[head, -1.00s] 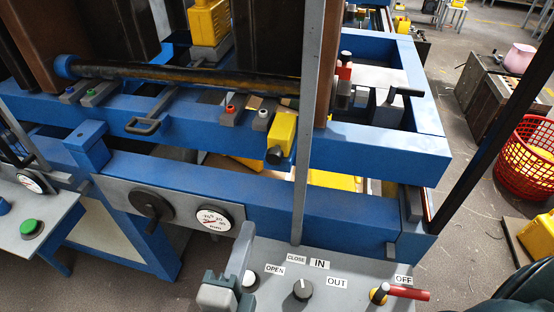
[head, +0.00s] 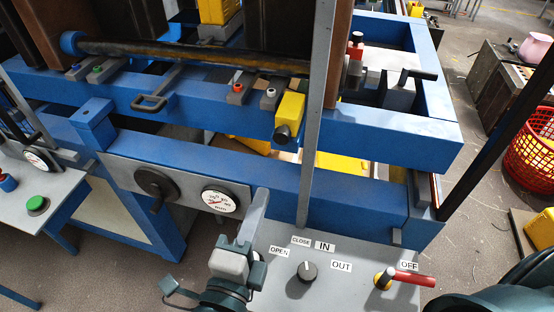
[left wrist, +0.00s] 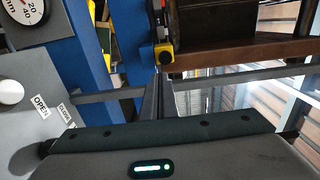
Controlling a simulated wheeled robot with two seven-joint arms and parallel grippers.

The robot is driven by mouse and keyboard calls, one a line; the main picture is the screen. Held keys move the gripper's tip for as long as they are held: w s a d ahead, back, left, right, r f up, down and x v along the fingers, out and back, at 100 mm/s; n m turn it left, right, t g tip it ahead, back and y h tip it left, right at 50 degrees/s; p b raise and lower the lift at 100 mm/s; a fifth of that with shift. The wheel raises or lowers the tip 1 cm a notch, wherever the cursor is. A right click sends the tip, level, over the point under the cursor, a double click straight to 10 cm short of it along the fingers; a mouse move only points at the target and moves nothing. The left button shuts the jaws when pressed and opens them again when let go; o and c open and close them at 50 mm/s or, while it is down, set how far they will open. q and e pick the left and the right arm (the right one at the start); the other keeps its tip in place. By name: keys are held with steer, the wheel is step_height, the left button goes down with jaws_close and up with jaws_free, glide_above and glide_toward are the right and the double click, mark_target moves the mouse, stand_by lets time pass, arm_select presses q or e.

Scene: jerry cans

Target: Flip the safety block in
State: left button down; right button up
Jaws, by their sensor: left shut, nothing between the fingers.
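The control panel (head: 340,292) has a dark knob (head: 307,271) with the labels OPEN, CLOSE, IN and OUT around it. A yellow block (head: 289,115) with a dark round end sits on the blue frame behind; a yellow block also shows just beyond the fingertips in the left wrist view (left wrist: 164,56). I cannot tell for sure which part is the safety block. My left gripper (head: 261,195) is shut and empty, over the panel's left edge, left of the knob and apart from it. Its closed fingers show in the left wrist view (left wrist: 157,95). My right gripper is not in view.
A red-handled lever (head: 410,278) marked OFF is at the panel's right. A grey upright bar (head: 315,130) rises behind the panel. A round gauge (head: 220,199) and black handle (head: 156,184) are on the blue frame. A green button (head: 37,204) is at far left.

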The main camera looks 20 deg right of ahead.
arm_select(q)
steer(key=b, duration=0.8)
glide_toward(281, 144)
steer(key=p+x, duration=0.1)
steer(key=x, duration=0.4)
steer(key=shift+p, duration=0.35)
steer(key=shift+w+d+f, duration=0.1)
steer(key=shift+w+d, duration=0.35)
steer(key=shift+w, duration=0.15)
steer(key=p+x, duration=0.2)
steer(key=x, duration=0.2)
steer(key=shift+w+d, duration=0.2)
steer(key=shift+w, duration=0.15)
steer(key=shift+a+p, duration=0.1)
steer(key=shift+p, duration=0.2)
